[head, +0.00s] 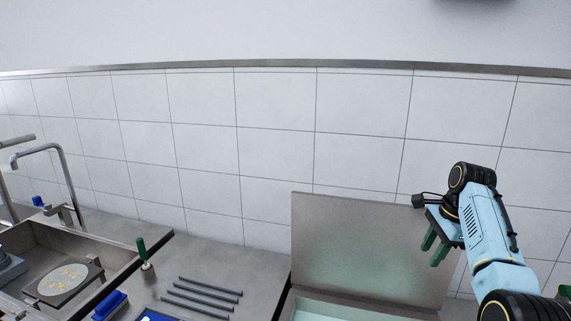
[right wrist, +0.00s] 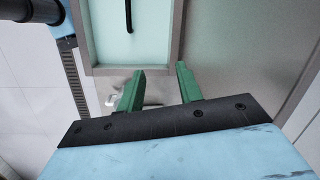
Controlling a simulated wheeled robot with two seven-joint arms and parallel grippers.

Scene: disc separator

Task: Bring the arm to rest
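My right arm (head: 487,225) comes in from the lower right in the head view, light blue with black joints. Its right gripper (head: 435,248) has green fingers pointing down, in front of the right part of an upright grey panel (head: 340,240). In the right wrist view the two green fingers of this gripper (right wrist: 158,76) stand apart with nothing between them. My left arm and left gripper are not in view.
A shallow tray (right wrist: 174,50) with a pale green floor holds a dark rod (right wrist: 128,14) in the right wrist view. At left are a sink (head: 100,262), a faucet (head: 62,170), a green-handled tool (head: 141,247), several grey bars (head: 205,290) and a blue object (head: 110,304).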

